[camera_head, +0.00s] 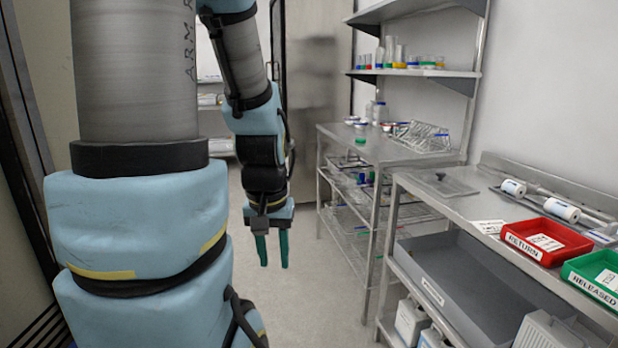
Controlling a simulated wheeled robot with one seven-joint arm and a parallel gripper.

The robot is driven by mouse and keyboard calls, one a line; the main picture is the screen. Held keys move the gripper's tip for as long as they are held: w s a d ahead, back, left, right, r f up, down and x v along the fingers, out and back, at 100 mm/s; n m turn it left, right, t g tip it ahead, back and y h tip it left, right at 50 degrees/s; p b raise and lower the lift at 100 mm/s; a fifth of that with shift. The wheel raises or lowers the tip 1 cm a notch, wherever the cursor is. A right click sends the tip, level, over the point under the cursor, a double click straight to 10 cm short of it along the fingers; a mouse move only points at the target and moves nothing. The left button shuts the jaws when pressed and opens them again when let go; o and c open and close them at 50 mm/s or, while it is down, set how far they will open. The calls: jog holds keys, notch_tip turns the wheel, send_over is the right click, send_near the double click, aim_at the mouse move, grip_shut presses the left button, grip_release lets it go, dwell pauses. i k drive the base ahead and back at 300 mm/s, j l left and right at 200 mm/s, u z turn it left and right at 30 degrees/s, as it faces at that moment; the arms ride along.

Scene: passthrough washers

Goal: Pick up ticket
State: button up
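My gripper (272,250) hangs over the floor left of the metal benches, with its two green fingers pointing down. The fingers are apart with a gap between them, and nothing shows in it. A flat white paper (487,227) lies on the near bench beside the red tray. Another white printed paper (545,242) lies in the red tray marked RETURN, and a third (608,281) lies in the green tray marked RELEASED. I cannot tell which of them is the ticket. My gripper is well apart from all of them.
The near metal bench (440,205) carries the red tray (520,247), the green tray (588,290), white rolls (561,209) and a grey lid (440,182). A grey bin (418,262) sits below. A far bench holds a wire rack (425,137). The floor (310,300) is clear.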

aim_at(485, 227)
jog(key=z, duration=1.4)
